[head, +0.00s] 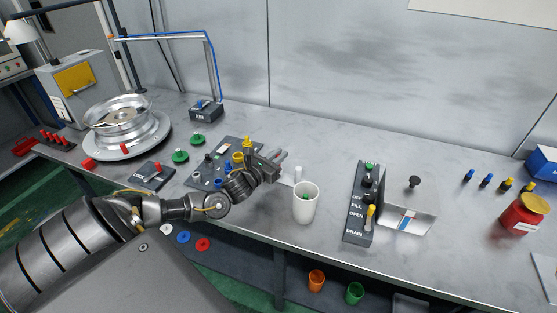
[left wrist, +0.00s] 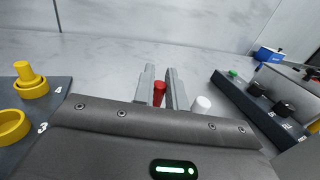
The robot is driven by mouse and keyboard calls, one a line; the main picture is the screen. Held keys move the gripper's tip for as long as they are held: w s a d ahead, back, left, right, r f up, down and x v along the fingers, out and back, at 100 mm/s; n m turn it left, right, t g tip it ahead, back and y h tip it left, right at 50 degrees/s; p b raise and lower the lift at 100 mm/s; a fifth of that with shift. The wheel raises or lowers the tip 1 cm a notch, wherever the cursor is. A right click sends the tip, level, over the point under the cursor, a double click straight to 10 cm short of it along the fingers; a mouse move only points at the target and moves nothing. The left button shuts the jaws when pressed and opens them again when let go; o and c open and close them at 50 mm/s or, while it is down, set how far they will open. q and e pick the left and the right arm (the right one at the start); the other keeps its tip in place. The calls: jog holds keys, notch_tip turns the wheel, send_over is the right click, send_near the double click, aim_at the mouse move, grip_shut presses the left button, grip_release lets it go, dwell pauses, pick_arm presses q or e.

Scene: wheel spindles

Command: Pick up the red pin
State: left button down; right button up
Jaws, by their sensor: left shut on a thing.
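My left gripper (head: 277,164) reaches over the table from the left, above and behind the white cup (head: 305,203). In the left wrist view, my left gripper (left wrist: 162,88) is shut on a red pin (left wrist: 159,93), which sits between its two grey fingers. The pin's lower part is hidden by the gripper body. Other red pins stand in a row (head: 56,138) at the far left of the table. My right gripper is not in view.
A board with yellow, blue and grey rings (head: 220,165) lies left of the gripper. A dark switch panel (head: 364,203) stands right of the cup. A metal wheel (head: 122,115) sits at the back left. A red jar (head: 522,214) stands at the right.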

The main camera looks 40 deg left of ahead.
pick_arm(q)
jog(key=shift+r+p, duration=0.3)
jog(key=shift+r, duration=0.2)
jog(key=r+p, duration=0.3)
jog(key=shift+s+d+r, duration=0.1)
jog(key=shift+s+d, duration=0.05)
jog(key=shift+d, duration=0.05)
jog(key=s+d+r+p, duration=0.8)
jog(key=d+p, duration=0.2)
jog(key=p, duration=0.1)
jog(key=shift+s+d+r, duration=0.15)
jog(key=shift+d+r, duration=0.15)
